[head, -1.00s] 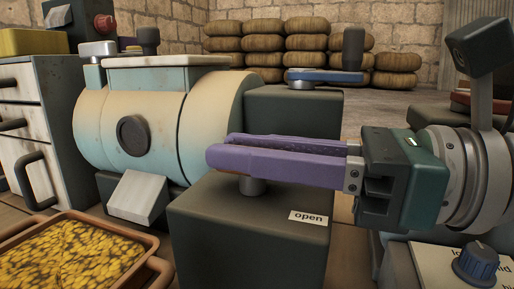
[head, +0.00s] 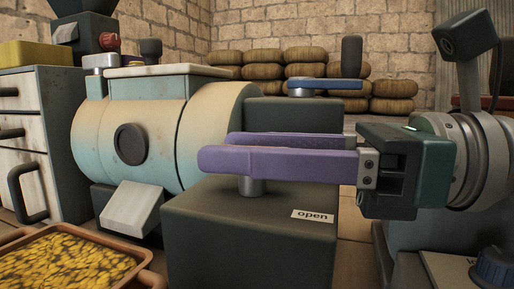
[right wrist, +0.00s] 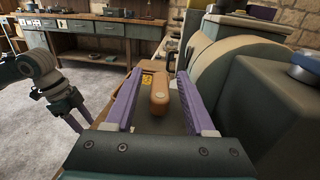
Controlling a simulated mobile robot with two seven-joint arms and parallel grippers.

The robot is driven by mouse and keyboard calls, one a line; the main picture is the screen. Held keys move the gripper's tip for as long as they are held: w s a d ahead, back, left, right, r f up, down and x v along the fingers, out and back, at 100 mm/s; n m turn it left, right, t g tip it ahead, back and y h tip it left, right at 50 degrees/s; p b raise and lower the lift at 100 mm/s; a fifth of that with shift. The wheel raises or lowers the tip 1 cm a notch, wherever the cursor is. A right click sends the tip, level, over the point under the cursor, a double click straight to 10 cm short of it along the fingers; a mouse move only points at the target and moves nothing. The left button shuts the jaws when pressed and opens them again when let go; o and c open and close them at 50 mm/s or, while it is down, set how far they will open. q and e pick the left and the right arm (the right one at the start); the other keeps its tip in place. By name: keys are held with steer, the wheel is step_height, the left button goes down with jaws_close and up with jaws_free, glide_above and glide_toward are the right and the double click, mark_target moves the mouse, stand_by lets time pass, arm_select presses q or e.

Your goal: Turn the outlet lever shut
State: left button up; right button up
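A dark block (head: 245,235) with an "open" label (head: 313,215) stands in the middle of the head view. A short grey post (head: 250,187) rises from its top, under my right gripper (head: 225,150). The purple fingers are apart and lie level above the block, pointing left. In the right wrist view, a rounded orange-tan piece (right wrist: 160,92) shows between the open fingers, apparently the outlet lever's handle. I cannot tell whether the fingers touch it. The front finger hides it in the head view. My left gripper (right wrist: 78,120) shows small in the right wrist view, away from the block.
A cream and pale-blue drum (head: 150,125) stands behind the block. A second lever, blue (head: 325,84) with a dark upright knob, sits on the rear block. A tray of yellow pieces (head: 148,278) is front left. A blue dial (head: 493,267) is front right.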

stand_by(0.4)
step_height(320, 180, up, 20)
steer(key=p, duration=0.6)
